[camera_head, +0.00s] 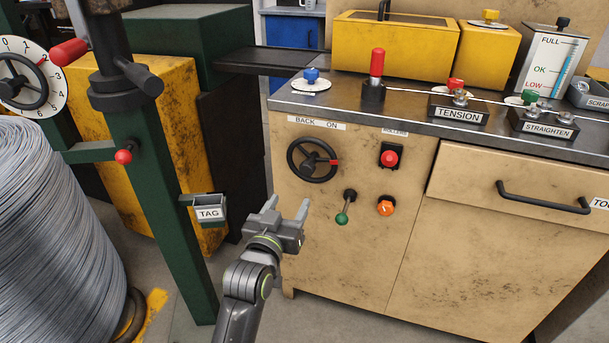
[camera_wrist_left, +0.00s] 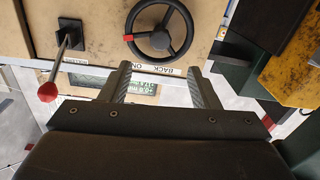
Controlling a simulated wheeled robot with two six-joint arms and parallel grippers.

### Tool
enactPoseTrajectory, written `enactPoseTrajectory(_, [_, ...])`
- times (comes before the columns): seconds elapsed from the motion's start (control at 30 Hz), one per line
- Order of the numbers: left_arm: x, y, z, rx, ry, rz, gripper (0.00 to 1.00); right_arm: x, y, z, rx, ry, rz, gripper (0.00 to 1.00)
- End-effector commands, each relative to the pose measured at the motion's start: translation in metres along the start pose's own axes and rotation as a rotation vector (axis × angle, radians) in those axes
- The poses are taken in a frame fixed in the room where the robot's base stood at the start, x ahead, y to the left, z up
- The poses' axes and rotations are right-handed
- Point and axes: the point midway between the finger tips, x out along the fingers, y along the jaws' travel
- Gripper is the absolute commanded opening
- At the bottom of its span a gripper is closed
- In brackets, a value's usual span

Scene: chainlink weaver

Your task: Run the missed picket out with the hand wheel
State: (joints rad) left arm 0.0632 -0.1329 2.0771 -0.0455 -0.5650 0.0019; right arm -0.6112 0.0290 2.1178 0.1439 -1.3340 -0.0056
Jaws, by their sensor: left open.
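The black hand wheel (camera_head: 314,160) with a red grip is on the tan cabinet front, under a "BACK ON" label (camera_head: 316,123). My left gripper (camera_head: 290,208) is open and empty, just below and left of the wheel in the head view, its fingers pointing up. In the left wrist view the wheel (camera_wrist_left: 160,30) lies beyond the open fingertips (camera_wrist_left: 158,72), with a gap between them; the label (camera_wrist_left: 158,70) shows between the fingers. No picket can be made out in either view. My right gripper is not in view.
A red-balled lever (camera_head: 390,157), a green-balled lever (camera_head: 344,208) and an orange knob (camera_head: 386,207) stick out right of the wheel. A TAG holder (camera_head: 208,213) and green post (camera_head: 160,210) stand left. A wire coil (camera_head: 60,225) is at far left.

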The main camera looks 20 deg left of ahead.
Motion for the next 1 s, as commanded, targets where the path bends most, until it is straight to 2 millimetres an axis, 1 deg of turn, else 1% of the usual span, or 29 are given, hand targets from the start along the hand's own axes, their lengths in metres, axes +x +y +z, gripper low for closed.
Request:
enactPoseTrajectory(0.03, [0.011, 0.000, -0.001, 0.005, 0.003, 0.001, 0.56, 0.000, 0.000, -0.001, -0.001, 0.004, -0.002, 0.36])
enactPoseTrajectory(0.1, [0.024, 0.000, 0.001, 0.004, 0.001, 0.001, 0.56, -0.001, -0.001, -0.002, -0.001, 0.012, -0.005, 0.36])
enactPoseTrajectory(0.5, [0.097, 0.000, 0.001, 0.002, 0.002, 0.000, 0.56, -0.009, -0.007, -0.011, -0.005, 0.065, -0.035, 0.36])
enactPoseTrajectory(0.6, [0.109, 0.000, 0.001, 0.001, 0.000, 0.000, 0.56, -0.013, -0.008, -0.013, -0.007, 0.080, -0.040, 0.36])
enactPoseTrajectory(0.7, [0.118, -0.001, 0.001, 0.002, 0.001, -0.001, 0.56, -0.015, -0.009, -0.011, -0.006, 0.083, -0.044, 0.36])
enactPoseTrajectory(0.83, [0.123, -0.001, 0.001, 0.000, 0.000, -0.001, 0.56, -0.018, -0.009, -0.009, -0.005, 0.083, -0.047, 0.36])
enactPoseTrajectory(1.0, [0.124, -0.001, 0.000, 0.000, 0.000, -0.001, 0.56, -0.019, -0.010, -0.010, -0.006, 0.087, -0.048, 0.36])
